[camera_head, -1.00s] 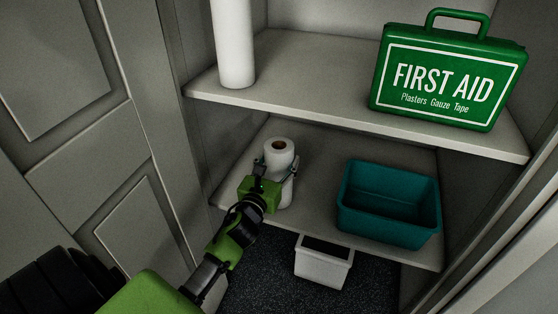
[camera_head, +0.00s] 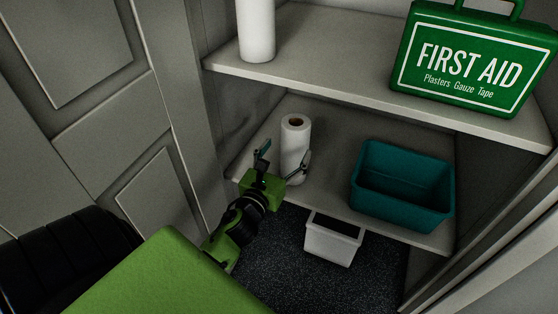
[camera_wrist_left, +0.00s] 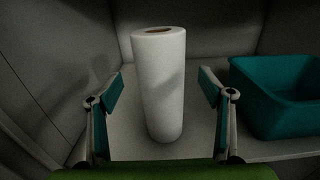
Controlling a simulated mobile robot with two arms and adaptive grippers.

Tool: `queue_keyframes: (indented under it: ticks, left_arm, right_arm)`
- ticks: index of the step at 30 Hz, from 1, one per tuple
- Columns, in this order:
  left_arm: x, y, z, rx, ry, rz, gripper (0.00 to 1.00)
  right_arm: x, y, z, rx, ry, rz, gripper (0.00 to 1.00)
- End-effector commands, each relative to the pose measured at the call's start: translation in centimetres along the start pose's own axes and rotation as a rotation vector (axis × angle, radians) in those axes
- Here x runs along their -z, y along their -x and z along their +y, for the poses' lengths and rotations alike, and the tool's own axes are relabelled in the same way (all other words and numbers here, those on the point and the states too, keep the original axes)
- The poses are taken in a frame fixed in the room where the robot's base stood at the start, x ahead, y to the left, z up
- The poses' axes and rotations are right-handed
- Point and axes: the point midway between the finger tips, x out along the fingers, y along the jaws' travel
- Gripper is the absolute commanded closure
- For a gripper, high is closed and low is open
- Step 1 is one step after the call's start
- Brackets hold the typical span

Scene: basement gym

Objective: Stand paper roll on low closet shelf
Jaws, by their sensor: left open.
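A white paper roll (camera_head: 296,146) stands upright on the low closet shelf (camera_head: 345,140), towards its left side. It also shows in the left wrist view (camera_wrist_left: 160,85), upright and centred beyond the fingers. My left gripper (camera_head: 283,164) is open and empty, in front of the roll. Its two fingers (camera_wrist_left: 163,90) are spread wide, one to each side of the roll in the wrist view, with clear gaps between them and the roll. My right gripper is not in view.
A teal bin (camera_head: 402,186) stands on the low shelf to the right of the roll. The upper shelf (camera_head: 330,60) above holds a green first aid case (camera_head: 470,62) and another white roll (camera_head: 256,30). A white bin (camera_head: 333,239) is on the floor below. A panelled door (camera_head: 110,110) is at left.

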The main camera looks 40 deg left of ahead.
Motion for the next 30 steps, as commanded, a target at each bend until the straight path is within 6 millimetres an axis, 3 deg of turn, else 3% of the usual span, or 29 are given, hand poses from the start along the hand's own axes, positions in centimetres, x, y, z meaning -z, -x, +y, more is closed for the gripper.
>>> queue_keyframes:
  ticks: [6,11,14,17,22,26,30]
  left_arm:
    - [0.1,3.8,0.0,-0.001,0.001,0.002,0.27]
    - [0.1,4.9,0.1,-0.006,0.026,0.005,0.27]
    - [0.2,5.3,0.3,-0.036,0.168,0.027,0.27]
    - [1.1,6.0,0.7,-0.107,0.471,0.080,0.27]
    - [4.5,8.8,-0.1,-0.314,1.173,0.215,0.27]
    - [7.8,12.2,-2.4,-0.546,1.675,0.327,0.27]
    - [10.6,17.2,-6.1,-0.874,2.108,0.432,0.27]
  right_arm:
    - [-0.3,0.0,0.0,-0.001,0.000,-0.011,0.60]
    - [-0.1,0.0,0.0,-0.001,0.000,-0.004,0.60]
    - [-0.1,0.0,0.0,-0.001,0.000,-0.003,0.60]
    - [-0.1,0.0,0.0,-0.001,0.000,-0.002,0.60]
    - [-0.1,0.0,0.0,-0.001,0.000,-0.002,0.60]
    - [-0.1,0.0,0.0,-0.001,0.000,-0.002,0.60]
    - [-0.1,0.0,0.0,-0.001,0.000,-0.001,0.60]
